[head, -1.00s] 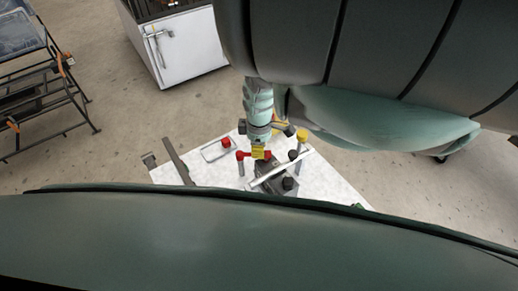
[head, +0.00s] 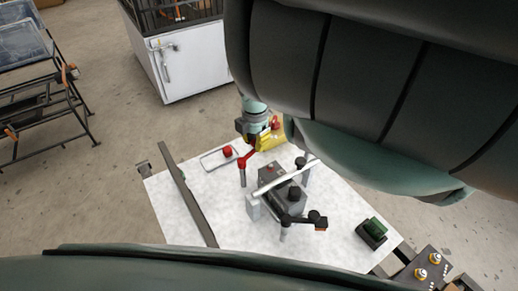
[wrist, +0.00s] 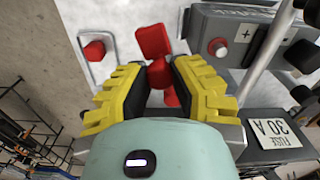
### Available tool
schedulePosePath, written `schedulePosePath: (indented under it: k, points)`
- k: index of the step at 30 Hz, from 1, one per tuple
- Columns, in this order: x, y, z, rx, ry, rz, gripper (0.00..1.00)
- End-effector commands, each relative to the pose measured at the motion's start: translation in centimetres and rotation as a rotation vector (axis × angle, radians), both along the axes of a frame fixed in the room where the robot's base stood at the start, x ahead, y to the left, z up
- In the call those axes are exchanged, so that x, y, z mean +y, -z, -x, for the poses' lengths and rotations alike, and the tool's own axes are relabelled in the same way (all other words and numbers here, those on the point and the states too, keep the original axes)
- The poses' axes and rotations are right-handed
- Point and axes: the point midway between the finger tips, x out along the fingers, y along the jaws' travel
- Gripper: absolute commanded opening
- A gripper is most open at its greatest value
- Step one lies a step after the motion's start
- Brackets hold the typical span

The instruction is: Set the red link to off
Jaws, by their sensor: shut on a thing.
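The red link (head: 247,159) stands on an upright post at the back of the white tabletop. In the wrist view the red link (wrist: 153,42) shows as a red block with more red between my fingers. My gripper (wrist: 167,73) has yellow ridged fingers, shut on the red link. In the head view the fingertips are small and partly hidden by my arm.
The battery box (wrist: 240,25) carries a plus mark. A white bar (head: 290,176) crosses it. A black link (head: 302,220) is in front, and a dark green switch (head: 374,231) right. A long grey strip (head: 187,195) lies left.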

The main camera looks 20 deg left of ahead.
Motion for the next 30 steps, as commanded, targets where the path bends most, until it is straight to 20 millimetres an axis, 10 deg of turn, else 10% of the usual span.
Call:
schedulePosePath:
  k: [30]
  points:
    - [2.0, 0.1, -0.5, -0.004, -0.366, 0.001, 0.0]
